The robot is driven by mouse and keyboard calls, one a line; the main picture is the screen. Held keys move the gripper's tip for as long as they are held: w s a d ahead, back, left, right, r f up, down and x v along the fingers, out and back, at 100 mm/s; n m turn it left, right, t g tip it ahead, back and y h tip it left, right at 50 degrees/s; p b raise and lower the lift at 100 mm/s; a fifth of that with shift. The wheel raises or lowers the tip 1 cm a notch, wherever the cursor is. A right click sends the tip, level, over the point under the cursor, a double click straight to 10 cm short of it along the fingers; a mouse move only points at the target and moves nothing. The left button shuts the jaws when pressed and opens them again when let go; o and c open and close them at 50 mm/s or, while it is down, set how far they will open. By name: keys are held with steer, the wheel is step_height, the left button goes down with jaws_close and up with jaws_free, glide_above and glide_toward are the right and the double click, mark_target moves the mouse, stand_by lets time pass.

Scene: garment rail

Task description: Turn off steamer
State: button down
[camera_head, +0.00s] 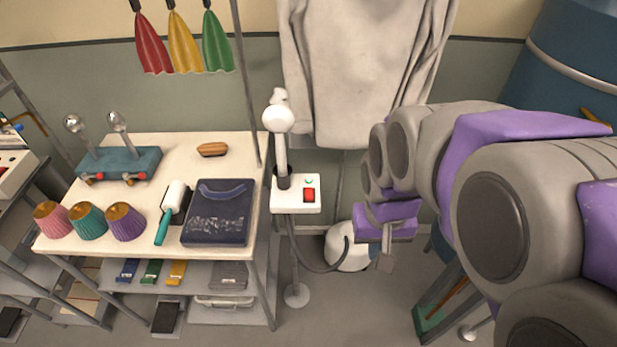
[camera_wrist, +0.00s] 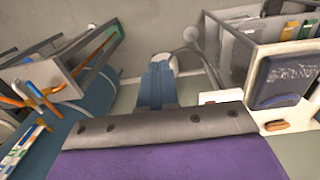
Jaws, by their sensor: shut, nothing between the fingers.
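The steamer has a white head (camera_head: 280,120) standing upright in a dark holder on a white control box (camera_head: 283,199). The box carries a red switch (camera_head: 309,195) with a small lit green lamp (camera_head: 309,181) above it. A grey hose (camera_head: 305,265) runs down to a round white tank (camera_head: 345,252) on the floor. My gripper (camera_head: 385,263) is shut and empty, to the right of and lower in the picture than the box, apart from it, appearing in front of the tank. In the wrist view the switch is not visible.
A cream table (camera_head: 150,240) left of the box holds a navy folded garment (camera_head: 218,213), a lint roller (camera_head: 173,203), several cups and a wooden brush (camera_head: 212,149). A pale shirt (camera_head: 365,65) hangs behind. A blue barrel (camera_head: 570,60) stands at the right.

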steer(key=w+a+f+t, duration=0.1)
steer(key=w+a, duration=0.1)
steer(key=w, duration=0.5)
steer(key=w+a+f+t, duration=0.1)
steer(key=w+a, duration=0.2)
steer(key=w, duration=0.4)
steer(key=t, duration=0.2)
glide_above(308, 189)
steer(key=s, duration=0.5)
step_height(308, 189, down, 4)
steer(key=shift+r, duration=0.2)
steer(key=b+x, duration=0.1)
steer(key=x, duration=0.3)
steer(key=b+x, duration=0.1)
steer(key=x, duration=0.4)
steer(key=s+b+x, duration=0.1)
steer(key=x, duration=0.3)
steer(key=shift+w+a+f, duration=0.2)
steer(key=shift+f, duration=0.35)
